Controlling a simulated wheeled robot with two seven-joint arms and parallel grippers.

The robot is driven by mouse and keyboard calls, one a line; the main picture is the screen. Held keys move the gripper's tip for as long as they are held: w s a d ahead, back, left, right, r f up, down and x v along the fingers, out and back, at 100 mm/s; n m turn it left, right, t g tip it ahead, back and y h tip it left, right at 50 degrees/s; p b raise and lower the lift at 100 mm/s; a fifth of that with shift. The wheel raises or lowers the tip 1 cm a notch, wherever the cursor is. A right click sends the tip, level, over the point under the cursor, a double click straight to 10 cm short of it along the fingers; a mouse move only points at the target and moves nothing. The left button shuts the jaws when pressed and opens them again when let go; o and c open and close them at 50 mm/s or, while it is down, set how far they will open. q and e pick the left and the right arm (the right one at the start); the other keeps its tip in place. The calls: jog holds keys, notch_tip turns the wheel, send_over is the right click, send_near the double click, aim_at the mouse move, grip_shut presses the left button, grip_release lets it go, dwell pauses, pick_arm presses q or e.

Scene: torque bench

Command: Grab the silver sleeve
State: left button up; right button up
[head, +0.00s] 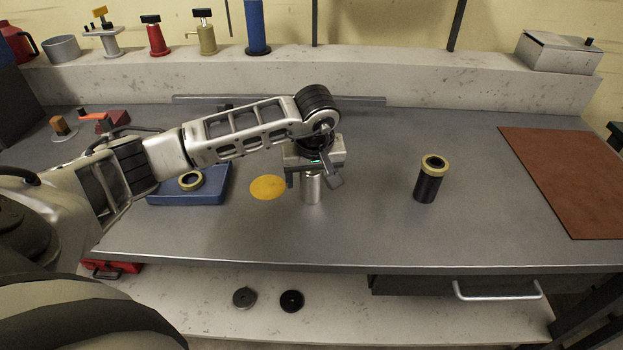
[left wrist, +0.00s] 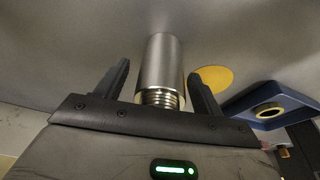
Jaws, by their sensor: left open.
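The silver sleeve (head: 312,188) stands upright on the grey bench, just right of a yellow disc. In the left wrist view, the silver sleeve (left wrist: 160,66) shows its smooth body and a threaded end, between the two fingers. My left gripper (head: 315,178) is over the sleeve, with its fingers on either side of it. In the left wrist view, my left gripper (left wrist: 160,84) is open, with a gap between each finger and the sleeve. My right gripper is in neither view.
A black cylinder with a brass-coloured ring (head: 428,182) stands to the right. A blue tray (head: 212,195) holding a ring (head: 190,180) lies left of the yellow disc (head: 268,187). A brown mat (head: 570,180) covers the right end. Bench between the sleeve and black cylinder is clear.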

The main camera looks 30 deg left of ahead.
pick_arm(q)
jog(key=c, duration=1.4)
jog(key=shift+o, duration=0.2)
jog(key=shift+r, duration=0.2)
